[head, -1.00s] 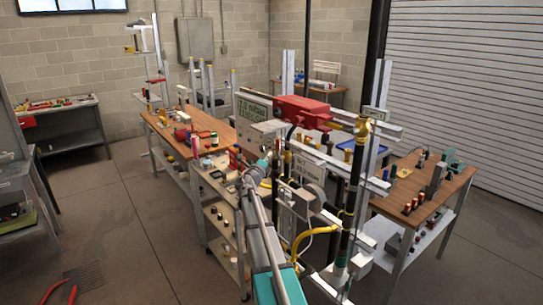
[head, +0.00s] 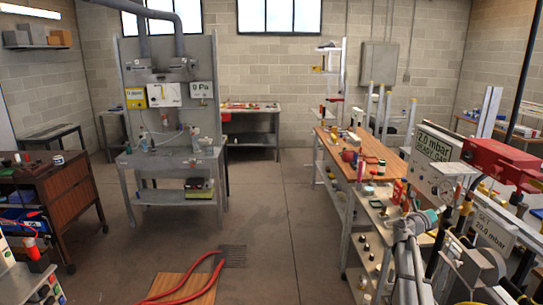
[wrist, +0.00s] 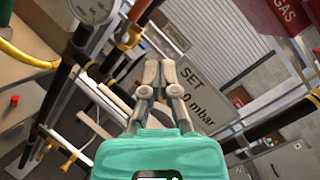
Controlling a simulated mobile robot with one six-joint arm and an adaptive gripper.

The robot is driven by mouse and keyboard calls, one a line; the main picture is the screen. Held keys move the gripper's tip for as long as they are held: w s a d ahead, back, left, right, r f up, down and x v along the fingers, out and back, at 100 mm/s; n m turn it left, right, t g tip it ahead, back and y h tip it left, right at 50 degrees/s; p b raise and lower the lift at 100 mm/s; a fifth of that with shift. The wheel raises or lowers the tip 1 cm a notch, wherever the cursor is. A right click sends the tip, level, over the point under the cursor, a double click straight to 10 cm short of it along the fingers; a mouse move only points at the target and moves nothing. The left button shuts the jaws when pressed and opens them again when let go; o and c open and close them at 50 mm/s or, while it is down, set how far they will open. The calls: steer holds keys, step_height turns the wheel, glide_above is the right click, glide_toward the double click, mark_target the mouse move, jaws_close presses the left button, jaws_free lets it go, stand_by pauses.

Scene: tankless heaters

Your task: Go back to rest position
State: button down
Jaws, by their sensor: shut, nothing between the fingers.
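My gripper (wrist: 160,75) shows in the wrist view with its two pale fingers close together at the tips and nothing between them. It is beside the gas test rig, in front of a grey sign (wrist: 200,95) that reads SET and mbar. A gauge (wrist: 92,10) is at the upper left of that view. In the head view my arm reaches up at the lower right, next to the rig. The fingers cannot be made out clearly there.
Dark pipes and a yellow hose (wrist: 25,60) are close around the gripper. A wooden-topped bench (head: 372,150) stands left of the rig in the head view. A grey heater stand (head: 172,120) is further left. The floor (head: 270,210) between is mostly clear, with a red hose (head: 195,285) at the front.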

steer(key=s+a+f+m+g+y, duration=0.2)
steer(key=s+a+f+m+y, duration=0.2)
steer(key=s+a+f+m, duration=0.45)
steer(key=s+a+f+m+g+y, duration=0.35)
steer(key=a+f+m, duration=0.25)
steer(key=a+m, duration=0.5)
steer(key=s+a+f+m+y, duration=0.2)
steer(key=s+a+m+y, duration=0.1)
steer(key=a, duration=0.5)
steer(key=s+a+f+m+g+y, duration=0.1)
steer(key=s+a+m+y, duration=0.3)
steer(key=a, duration=0.4)
steer(key=s+a+f+m+g+y, duration=0.1)
steer(key=s+a+f+m+y, duration=0.2)
steer(key=a, duration=0.6)
steer(key=s+m, duration=0.2)
steer(key=s, duration=0.1)
steer(key=shift+s+f, duration=0.2)
steer(key=shift+f, duration=0.2)
steer(key=shift+s+a+y, duration=0.1)
steer(key=shift+s+y, duration=0.05)
steer(key=shift+y, duration=0.1)
